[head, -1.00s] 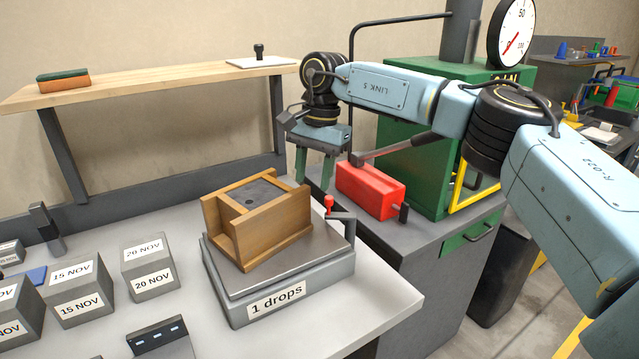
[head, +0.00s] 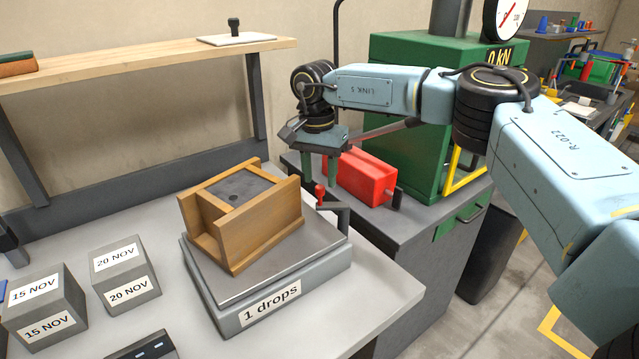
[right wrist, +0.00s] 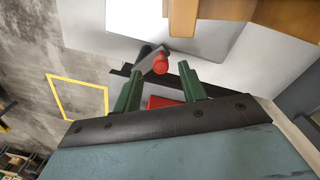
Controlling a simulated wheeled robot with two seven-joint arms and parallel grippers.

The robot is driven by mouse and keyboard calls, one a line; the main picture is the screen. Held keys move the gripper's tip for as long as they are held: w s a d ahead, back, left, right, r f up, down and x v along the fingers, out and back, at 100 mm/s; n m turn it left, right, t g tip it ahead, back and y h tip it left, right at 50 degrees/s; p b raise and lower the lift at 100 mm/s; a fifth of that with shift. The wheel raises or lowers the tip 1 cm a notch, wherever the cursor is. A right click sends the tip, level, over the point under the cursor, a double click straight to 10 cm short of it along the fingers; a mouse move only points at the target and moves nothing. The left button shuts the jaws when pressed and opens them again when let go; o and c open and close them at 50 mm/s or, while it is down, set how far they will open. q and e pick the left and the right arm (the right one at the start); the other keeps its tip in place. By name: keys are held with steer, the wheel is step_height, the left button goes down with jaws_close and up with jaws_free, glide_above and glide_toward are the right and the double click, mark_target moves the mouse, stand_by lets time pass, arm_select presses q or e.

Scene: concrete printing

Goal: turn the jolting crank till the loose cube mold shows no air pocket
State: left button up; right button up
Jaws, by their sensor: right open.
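The wooden cube mold (head: 272,217) sits askew on the steel top of the jolting table (head: 300,262). Grey concrete (head: 245,188) fills it, and one dark pocket shows in its surface. The table's front label reads "1 drops". The crank (head: 339,210), with its red knob (head: 320,194), is at the table's back right corner. My right gripper (head: 320,178) points down, open and empty, just above the knob. In the right wrist view the red knob (right wrist: 160,65) appears between the open fingertips (right wrist: 157,71); I cannot tell if they touch it. My left gripper is out of view.
Labelled grey cubes (head: 127,276) stand left of the jolting table. A red unit (head: 362,178) with a lever and the green press (head: 405,90) stand behind my right gripper. A wooden shelf (head: 140,60) runs along the wall. The bench's front right corner is clear.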

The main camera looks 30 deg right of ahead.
steer(key=shift+f, duration=1.2)
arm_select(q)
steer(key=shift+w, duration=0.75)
arm_select(e)
jaws_close()
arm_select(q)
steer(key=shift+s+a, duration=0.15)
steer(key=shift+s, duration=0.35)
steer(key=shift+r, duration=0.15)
arm_select(e)
steer(key=shift+w, duration=0.1)
